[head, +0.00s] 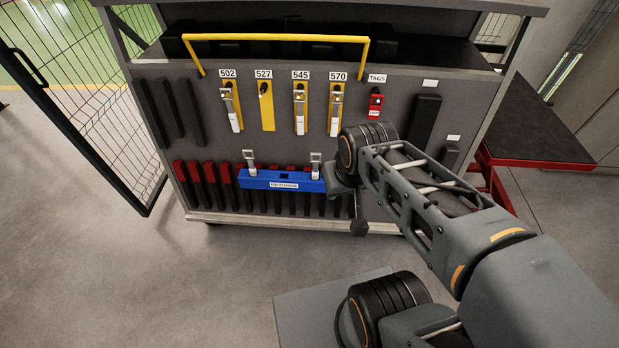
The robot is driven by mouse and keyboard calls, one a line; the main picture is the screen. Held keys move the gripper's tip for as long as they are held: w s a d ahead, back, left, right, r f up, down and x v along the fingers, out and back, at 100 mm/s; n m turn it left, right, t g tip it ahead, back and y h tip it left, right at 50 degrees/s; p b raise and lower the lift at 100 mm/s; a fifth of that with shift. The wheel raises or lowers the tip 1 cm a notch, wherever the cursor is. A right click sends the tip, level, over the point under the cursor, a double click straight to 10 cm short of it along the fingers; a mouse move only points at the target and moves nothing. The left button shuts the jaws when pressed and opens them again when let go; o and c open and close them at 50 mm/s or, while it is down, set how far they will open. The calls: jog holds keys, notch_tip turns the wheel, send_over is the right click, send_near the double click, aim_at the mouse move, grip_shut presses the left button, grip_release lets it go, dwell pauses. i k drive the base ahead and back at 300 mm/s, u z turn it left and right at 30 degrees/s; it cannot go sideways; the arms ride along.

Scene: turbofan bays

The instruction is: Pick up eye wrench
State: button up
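I cannot pick out an eye wrench by name. Slim tools with pale handles hang on the yellow plates marked 502 (232,108), 545 (300,110) and 570 (336,110). The yellow plate marked 527 (266,108) shows a dark hook and no pale tool. A blue holder (255,181) with two upright silver pieces and a label too small to read sits lower on the cart's front. My gripper (359,228) is at the arm's end, just right of and below the blue holder. My wrist partly covers that area, and the fingers are not clear.
The grey tool cart (200,85) has a yellow rail (275,38) across its upper front. Several red-topped dark slots line its lower front. A red TAGS piece (375,106) hangs at right. A mesh gate (75,110) stands left, a red-framed table (535,125) right. Floor is clear in front-left.

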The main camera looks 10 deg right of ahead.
aim_at(315, 171)
jog(key=u, duration=0.85)
jog(key=k, duration=1.1)
jog(key=u, duration=1.15)
jog(key=i, duration=1.55)
jog(key=z, duration=1.5)
jog(key=i, duration=0.8)
jog(key=z, duration=0.85)
